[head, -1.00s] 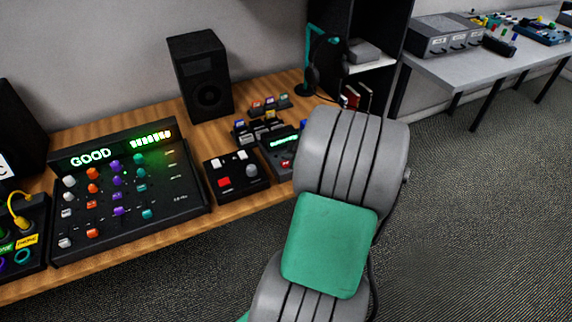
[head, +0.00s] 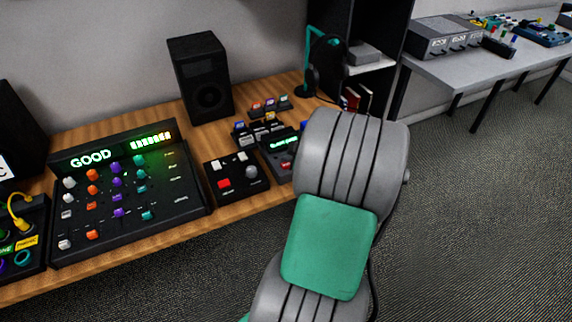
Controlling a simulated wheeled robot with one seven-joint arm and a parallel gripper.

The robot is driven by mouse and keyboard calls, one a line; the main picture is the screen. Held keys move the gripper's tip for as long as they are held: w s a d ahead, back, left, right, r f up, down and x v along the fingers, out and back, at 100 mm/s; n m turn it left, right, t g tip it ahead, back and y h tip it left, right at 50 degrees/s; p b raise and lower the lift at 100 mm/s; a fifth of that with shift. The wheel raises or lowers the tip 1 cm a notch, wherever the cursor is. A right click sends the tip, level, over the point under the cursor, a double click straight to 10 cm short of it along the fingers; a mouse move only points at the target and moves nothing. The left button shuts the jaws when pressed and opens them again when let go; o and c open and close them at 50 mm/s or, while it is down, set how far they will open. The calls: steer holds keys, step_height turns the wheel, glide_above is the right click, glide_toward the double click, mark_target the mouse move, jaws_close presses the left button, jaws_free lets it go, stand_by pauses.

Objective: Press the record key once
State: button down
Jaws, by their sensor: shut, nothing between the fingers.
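A small black device (head: 272,152) with a lit green display (head: 284,141) stands on the wooden desk, partly hidden behind my arm. A red key (head: 287,165) shows on its lower part; any label is too small to read. To its left, a black box (head: 236,176) carries a red square button (head: 224,184), two white keys and a grey knob. I cannot tell from labels which is the record key. My arm's grey and green links fill the middle right. My gripper is out of view.
A mixer (head: 125,195) with coloured knobs and a lit "GOOD" display stands left on the desk. A speaker (head: 200,77) stands behind. Cartridge-like blocks (head: 270,105) and headphones on a teal stand (head: 310,62) are near the shelf. Floor at right is clear.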

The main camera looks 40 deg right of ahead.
mark_target(288, 166)
stand_by(0.7)
steer(key=shift+f+b, duration=0.4)
steer(key=shift+b, duration=0.25)
steer(key=shift+f+b, duration=0.45)
steer(key=shift+b, duration=0.1)
steer(key=shift+r, duration=0.1)
stand_by(0.5)
steer(key=shift+r+p, duration=0.3)
steer(key=shift+r, duration=0.45)
steer(key=shift+r+p, duration=1.25)
steer(key=shift+r, duration=1.3)
